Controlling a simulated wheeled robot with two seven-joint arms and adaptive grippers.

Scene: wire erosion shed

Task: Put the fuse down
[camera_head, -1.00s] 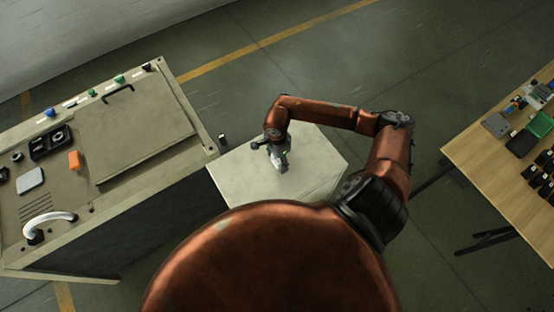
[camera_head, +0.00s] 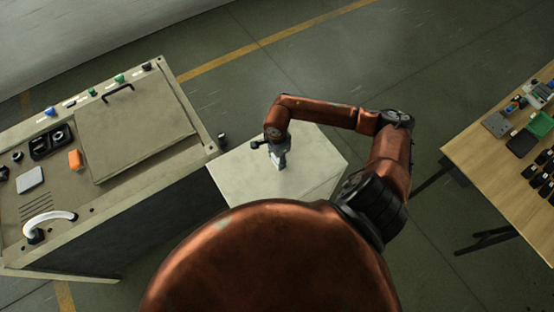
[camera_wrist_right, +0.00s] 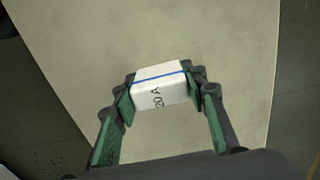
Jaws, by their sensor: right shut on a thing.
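The fuse is a white block with a blue line and dark lettering ending in "20 A"; it shows in the right wrist view (camera_wrist_right: 158,88). My right gripper (camera_wrist_right: 160,92) is shut on it, with a green-padded finger on each side. In the head view my right gripper (camera_head: 279,160) is over the pale top of a cabinet (camera_head: 240,180), and the fuse is too small there to make out clearly. Whether the fuse touches the surface below, I cannot tell. My left gripper is not in view.
A wooden table (camera_head: 490,155) with several dark parts stands at the right. The cabinet top around my gripper is clear.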

